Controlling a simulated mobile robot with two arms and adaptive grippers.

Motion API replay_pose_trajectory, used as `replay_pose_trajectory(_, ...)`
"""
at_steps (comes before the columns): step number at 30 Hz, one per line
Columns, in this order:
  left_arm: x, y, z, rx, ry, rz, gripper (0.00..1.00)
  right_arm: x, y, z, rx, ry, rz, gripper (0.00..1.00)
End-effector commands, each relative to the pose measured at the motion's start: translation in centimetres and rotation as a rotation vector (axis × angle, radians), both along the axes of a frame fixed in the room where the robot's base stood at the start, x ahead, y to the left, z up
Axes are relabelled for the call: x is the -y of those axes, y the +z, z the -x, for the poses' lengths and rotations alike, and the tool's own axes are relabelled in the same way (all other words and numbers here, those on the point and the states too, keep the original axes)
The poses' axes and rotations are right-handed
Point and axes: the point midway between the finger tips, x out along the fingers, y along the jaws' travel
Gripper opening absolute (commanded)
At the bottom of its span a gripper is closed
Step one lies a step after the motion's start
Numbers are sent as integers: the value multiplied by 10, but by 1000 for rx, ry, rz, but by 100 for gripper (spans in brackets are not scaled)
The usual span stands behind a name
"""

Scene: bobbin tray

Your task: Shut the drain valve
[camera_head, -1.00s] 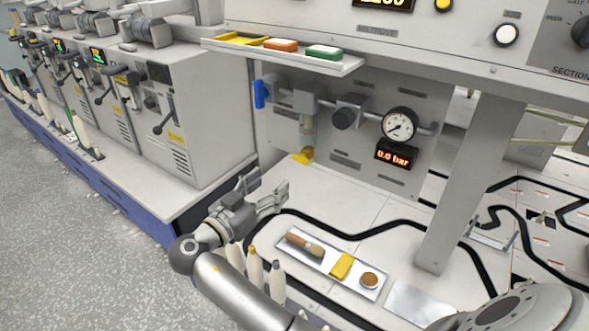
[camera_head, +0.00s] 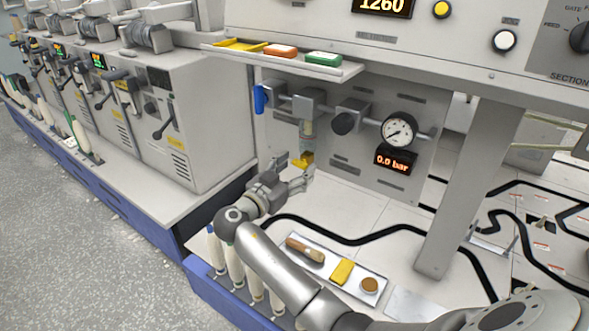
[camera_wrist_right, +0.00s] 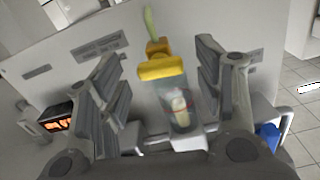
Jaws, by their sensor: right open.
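The yellow drain valve (camera_head: 303,158) sits at the bottom end of a clear filter bowl (camera_head: 307,132) on the grey panel. My right gripper (camera_head: 295,167) is just below and in front of it, open and empty. In the right wrist view the yellow valve (camera_wrist_right: 162,62) and the clear bowl (camera_wrist_right: 178,103) appear between the two spread fingers, with a gap on both sides. A pale green piece (camera_wrist_right: 150,22) sticks out past the valve. I cannot tell whether the valve is open or shut. My left gripper is not in view.
A blue handle (camera_head: 260,98), a dark knob (camera_head: 344,123), a round gauge (camera_head: 398,131) and a display reading 0.0 bar (camera_head: 396,161) share the panel. A shelf (camera_head: 340,69) overhangs it. A tray (camera_head: 322,269) with a brush lies on the white surface below.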

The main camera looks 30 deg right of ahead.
Motion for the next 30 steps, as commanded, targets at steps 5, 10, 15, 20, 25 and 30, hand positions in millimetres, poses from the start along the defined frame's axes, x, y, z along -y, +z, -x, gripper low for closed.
replay_pose_trajectory(5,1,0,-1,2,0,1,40,1,0,0,0,0,0,61)
replay_pose_trajectory(10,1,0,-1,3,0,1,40,1,0,0,-1,0,0,48)
replay_pose_trajectory(15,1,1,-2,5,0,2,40,0,0,0,-1,0,0,26)
replay_pose_trajectory(20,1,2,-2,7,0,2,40,0,0,0,-5,1,2,15)
replay_pose_trajectory(25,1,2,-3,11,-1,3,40,0,0,0,-76,0,33,15)
replay_pose_trajectory(30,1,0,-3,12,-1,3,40,0,0,0,-122,0,53,15)
